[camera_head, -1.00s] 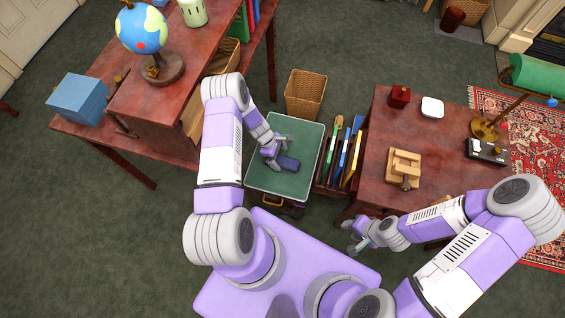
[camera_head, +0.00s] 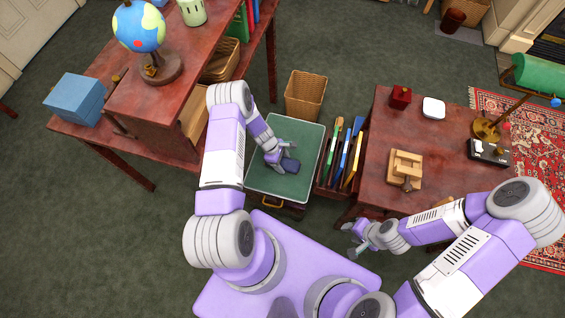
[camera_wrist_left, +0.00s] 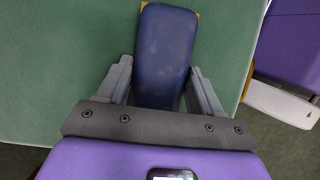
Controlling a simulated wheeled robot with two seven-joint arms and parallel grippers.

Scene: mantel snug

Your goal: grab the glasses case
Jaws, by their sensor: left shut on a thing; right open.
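The glasses case (camera_head: 290,165) is a dark blue, rounded block over a green-topped stand (camera_head: 300,187). My left gripper (camera_head: 277,160) is shut on it. In the left wrist view, the case (camera_wrist_left: 166,52) sits between the two grey fingers of my left gripper (camera_wrist_left: 158,88) and sticks out beyond them. A small yellow-orange patch shows at its far corners. Whether the case touches the green top or is lifted off it, I cannot tell. My right gripper (camera_head: 356,240) is open and empty, in front of the right-hand table.
A wooden table (camera_head: 384,192) stands right, with a wooden puzzle-like block (camera_head: 405,168), red box (camera_head: 400,97) and white dish (camera_head: 433,108). Upright books (camera_head: 345,150) stand between it and the green top. A wicker basket (camera_head: 305,95) is behind. A desk with a globe (camera_head: 138,27) is left.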

